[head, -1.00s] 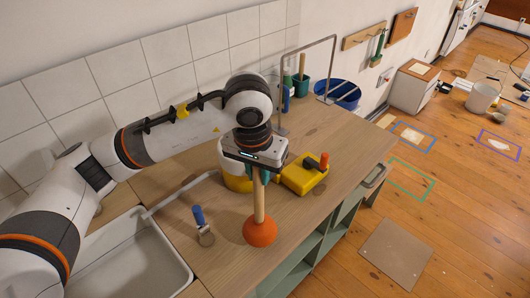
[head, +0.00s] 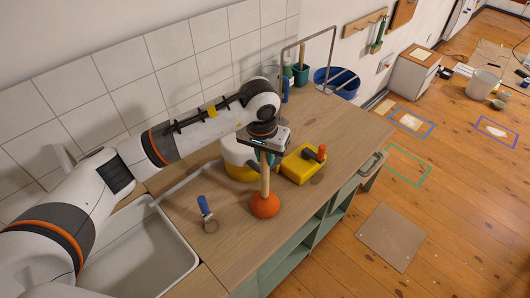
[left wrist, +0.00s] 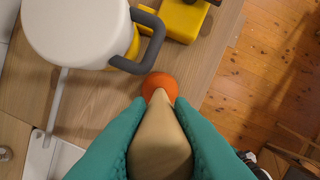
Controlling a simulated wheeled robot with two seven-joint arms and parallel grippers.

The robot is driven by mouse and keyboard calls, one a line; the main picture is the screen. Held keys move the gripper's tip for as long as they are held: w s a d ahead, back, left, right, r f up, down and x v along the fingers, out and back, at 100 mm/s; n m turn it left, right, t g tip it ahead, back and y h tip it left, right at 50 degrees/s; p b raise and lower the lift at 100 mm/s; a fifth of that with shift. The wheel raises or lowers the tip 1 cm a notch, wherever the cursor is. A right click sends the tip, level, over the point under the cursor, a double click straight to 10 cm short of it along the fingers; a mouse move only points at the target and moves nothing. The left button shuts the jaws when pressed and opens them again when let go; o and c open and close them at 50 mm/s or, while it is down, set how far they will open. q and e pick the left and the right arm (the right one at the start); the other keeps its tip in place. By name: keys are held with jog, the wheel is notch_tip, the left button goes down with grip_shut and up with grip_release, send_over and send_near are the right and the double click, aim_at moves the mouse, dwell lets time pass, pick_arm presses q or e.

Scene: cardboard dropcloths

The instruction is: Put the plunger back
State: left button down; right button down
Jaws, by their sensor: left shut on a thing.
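The plunger has a pale wooden handle (head: 265,180) and an orange rubber cup (head: 265,205). My left gripper (head: 266,158) is shut on the upper part of the handle, and the plunger hangs upright, cup down, over the front part of the wooden countertop (head: 245,243). I cannot tell whether the cup touches the countertop. In the left wrist view the teal fingers (left wrist: 160,105) close on both sides of the handle (left wrist: 160,145), with the orange cup (left wrist: 159,84) beyond them. My right gripper is not in view.
A white-and-yellow bucket (head: 238,158) and a yellow tray (head: 303,164) stand just behind the plunger. A wire frame (head: 333,48) rises at the counter's far end. Taped outlines (head: 411,123) mark the floor.

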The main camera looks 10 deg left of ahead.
pick_arm(q)
jog(key=shift+f, duration=0.1)
jog(key=c, duration=1.3)
grip_release()
jog(key=shift+r, duration=0.3)
jog(key=r+b, duration=0.1)
jog(key=r, duration=0.3)
jog(key=s+r+b, duration=0.1)
jog(key=r+b, duration=0.1)
jog(key=r, duration=0.1)
jog(key=r+b, duration=0.2)
jog(key=r, duration=0.2)
jog(key=shift+s+a+r, duration=0.2)
jog(key=shift+s+r, duration=0.1)
jog(key=shift+s, duration=0.1)
